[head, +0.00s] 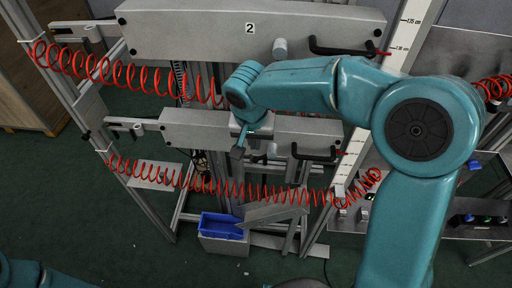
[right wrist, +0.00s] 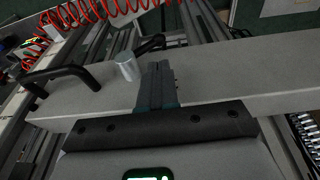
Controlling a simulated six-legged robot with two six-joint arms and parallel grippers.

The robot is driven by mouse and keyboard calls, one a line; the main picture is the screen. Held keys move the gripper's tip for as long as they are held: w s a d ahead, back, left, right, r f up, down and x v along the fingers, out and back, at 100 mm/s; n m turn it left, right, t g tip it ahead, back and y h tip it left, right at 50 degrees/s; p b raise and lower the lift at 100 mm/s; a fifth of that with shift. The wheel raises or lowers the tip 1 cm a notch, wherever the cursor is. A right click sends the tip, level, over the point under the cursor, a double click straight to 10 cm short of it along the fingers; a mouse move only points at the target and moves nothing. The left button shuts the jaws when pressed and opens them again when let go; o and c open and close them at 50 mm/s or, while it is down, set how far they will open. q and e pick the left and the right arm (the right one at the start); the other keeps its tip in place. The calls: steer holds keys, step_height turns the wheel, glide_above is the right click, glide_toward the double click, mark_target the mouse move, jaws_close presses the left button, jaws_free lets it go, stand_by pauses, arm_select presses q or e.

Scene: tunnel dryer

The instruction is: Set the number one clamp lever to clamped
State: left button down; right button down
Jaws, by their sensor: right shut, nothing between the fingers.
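The lower grey beam (head: 185,128) hangs below the beam marked 2; its own number is not visible. A black lever (right wrist: 151,45) shows beside a silver cylinder (right wrist: 127,66) on the beam in the right wrist view. The lever lies just beyond my right gripper's fingertips; whether they touch is unclear. My right gripper (head: 238,153) is shut and empty, pointing down at the front of the lower beam. It also shows in the right wrist view (right wrist: 158,68). In the head view my arm and gripper partly cover the beam and lever. My left gripper is out of view.
A black handle (head: 315,154) projects from the lower beam, right of my gripper. The upper beam (head: 190,32) bears a 2 plate. Red coiled hoses (head: 140,172) run across the frame. A blue bin (head: 220,226) stands below. A white scale (head: 402,42) rises at right.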

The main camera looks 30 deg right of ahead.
steer(key=shift+s+f, duration=0.15)
steer(key=shift+f, duration=0.55)
steer(key=shift+s+f, duration=0.15)
steer(key=shift+f, duration=0.5)
steer(key=shift+f, duration=0.1)
